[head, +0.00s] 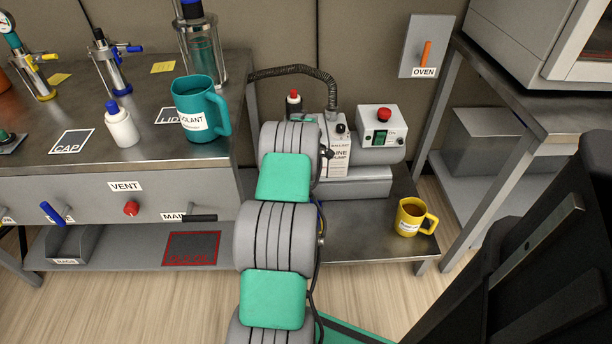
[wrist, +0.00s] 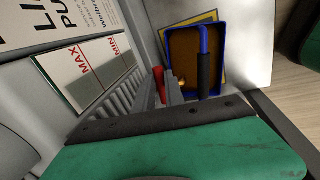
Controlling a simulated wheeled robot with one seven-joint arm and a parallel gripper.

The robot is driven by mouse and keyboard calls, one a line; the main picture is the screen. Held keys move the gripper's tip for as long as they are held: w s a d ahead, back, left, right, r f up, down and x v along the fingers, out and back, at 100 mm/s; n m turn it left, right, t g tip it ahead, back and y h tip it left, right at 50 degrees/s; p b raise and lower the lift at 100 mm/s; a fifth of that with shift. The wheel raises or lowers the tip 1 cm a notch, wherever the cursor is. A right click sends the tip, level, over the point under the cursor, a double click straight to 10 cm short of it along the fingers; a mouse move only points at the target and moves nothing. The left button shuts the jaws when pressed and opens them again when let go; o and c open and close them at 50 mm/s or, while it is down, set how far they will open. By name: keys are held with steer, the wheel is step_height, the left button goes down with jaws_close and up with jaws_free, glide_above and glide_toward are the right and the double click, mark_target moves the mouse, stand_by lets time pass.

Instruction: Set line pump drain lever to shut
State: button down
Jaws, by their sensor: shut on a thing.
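The line pump (head: 337,160) stands on the low shelf in the head view, partly hidden by my arm. Its labelled side (wrist: 60,25) and its sight glass marked MAX and MIN (wrist: 88,65) fill the left of the wrist view. My gripper (wrist: 169,88) is low beside the pump's ribbed side, its fingers close together. A small red piece, apparently the drain lever (wrist: 158,82), shows at the fingers, and they are shut on it. Most of it is hidden, so its exact angle cannot be told. My gripper is hidden behind my arm in the head view.
A blue-rimmed tray (wrist: 168,42) with brown inside and a black-gripped blue handle (wrist: 205,70) lies close to the fingers. A yellow mug (head: 408,218) stands at the shelf's right end. A teal mug (head: 196,108) stands on the bench to the left.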

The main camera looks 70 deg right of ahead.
steer(key=c, duration=1.4)
jaws_free()
step_height(320, 180, up, 8)
steer(key=a+p, duration=0.1)
steer(key=p, duration=0.1)
steer(key=shift+s+a+f, duration=0.2)
steer(key=shift+s+a, duration=0.05)
steer(key=shift+s, duration=0.05)
